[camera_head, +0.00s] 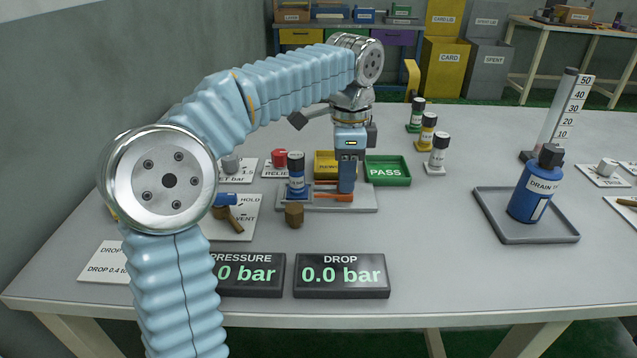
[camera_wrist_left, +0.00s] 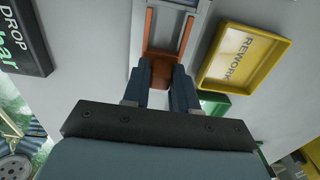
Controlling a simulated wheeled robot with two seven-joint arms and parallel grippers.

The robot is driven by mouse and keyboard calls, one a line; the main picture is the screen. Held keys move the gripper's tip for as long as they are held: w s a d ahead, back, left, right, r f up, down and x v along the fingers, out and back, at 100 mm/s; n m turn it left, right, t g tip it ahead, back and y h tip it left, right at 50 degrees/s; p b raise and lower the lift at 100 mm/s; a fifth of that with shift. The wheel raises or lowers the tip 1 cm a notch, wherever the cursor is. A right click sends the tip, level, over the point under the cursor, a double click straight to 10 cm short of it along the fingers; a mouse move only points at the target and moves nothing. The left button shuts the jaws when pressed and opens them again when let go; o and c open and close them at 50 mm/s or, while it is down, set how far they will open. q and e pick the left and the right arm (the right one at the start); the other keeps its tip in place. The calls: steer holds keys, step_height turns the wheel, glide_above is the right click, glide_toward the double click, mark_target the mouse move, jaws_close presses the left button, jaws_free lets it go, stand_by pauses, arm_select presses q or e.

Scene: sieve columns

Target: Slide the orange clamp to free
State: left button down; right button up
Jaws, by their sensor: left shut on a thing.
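The orange clamp (camera_head: 333,197) is a flat fork lying low over a grey base plate (camera_head: 362,209). In the left wrist view its two prongs and crossbar (camera_wrist_left: 160,54) show, with its end block between my fingers. My left gripper (camera_head: 346,190) points down over the right part of the plate. It is shut on the clamp, as the left wrist view also shows (camera_wrist_left: 160,84). A blue column with a dark cap (camera_head: 296,172) stands upright at the plate's left. Whether the prongs still reach around the column is hidden. My right gripper is not in view.
A yellow REWORK tray (camera_head: 325,163) and a green PASS tray (camera_head: 389,171) stand just behind. A brown knob (camera_head: 294,214) and DROP display (camera_head: 342,276) are in front. Several small bottles stand behind right. A blue DRAIN bottle (camera_head: 531,190) stands in a grey tray (camera_head: 487,219).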

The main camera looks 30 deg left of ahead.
arm_select(q)
steer(key=c, duration=1)
jaws_free()
steer(key=shift+c, duration=0.2)
steer(key=shift+r+p, duration=0.35)
steer(key=shift+r, duration=2.65)
